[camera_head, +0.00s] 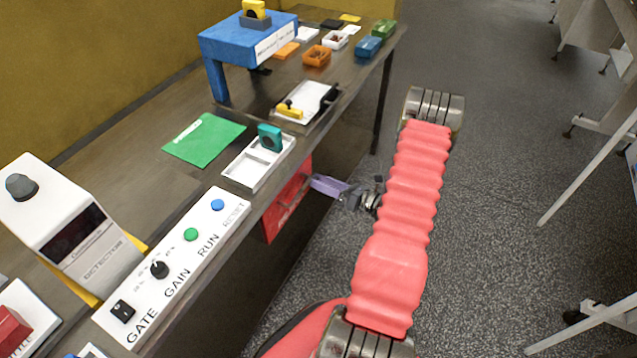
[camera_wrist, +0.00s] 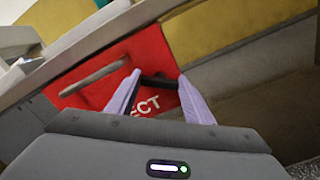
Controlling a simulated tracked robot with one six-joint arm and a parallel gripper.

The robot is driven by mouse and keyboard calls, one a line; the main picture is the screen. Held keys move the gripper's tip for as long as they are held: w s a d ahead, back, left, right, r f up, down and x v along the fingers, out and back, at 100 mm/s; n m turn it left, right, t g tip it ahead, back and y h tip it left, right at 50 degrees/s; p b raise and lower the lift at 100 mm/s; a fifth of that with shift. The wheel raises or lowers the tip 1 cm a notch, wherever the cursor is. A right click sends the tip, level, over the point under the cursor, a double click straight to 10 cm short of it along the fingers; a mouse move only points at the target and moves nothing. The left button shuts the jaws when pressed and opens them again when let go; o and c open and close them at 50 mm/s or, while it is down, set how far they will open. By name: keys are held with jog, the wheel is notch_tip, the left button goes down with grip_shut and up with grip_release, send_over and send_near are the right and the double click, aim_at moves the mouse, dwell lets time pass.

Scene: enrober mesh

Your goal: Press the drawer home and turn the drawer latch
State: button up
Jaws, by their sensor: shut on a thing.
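The red drawer (camera_head: 284,205) is set under the bench edge; its front also shows in the wrist view (camera_wrist: 150,50), with part of a word ending "ECT". A pale bar handle (camera_wrist: 93,78) is on the drawer front. My gripper (camera_head: 325,185) reaches the drawer from the aisle side. In the wrist view its two lilac fingers (camera_wrist: 159,80) are at the two ends of a short black bar, which looks like the drawer latch (camera_wrist: 158,84), and are shut on it. Whether the drawer is fully in cannot be told.
Above the drawer, the bench top holds a white tray (camera_head: 245,176) with a teal part, a green sheet (camera_head: 204,139) and a white control panel (camera_head: 175,265). A blue stand (camera_head: 247,45) is farther back.

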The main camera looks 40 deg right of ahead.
jog(key=m, duration=1)
jog(key=shift+d+f+m, duration=0.15)
jog(key=shift+f+m, duration=0.1)
jog(key=shift+m, duration=0.15)
jog(key=o, duration=1.1)
jog(key=shift+c, duration=0.2)
jog(key=v, duration=1.3)
jog(key=shift+s, duration=0.35)
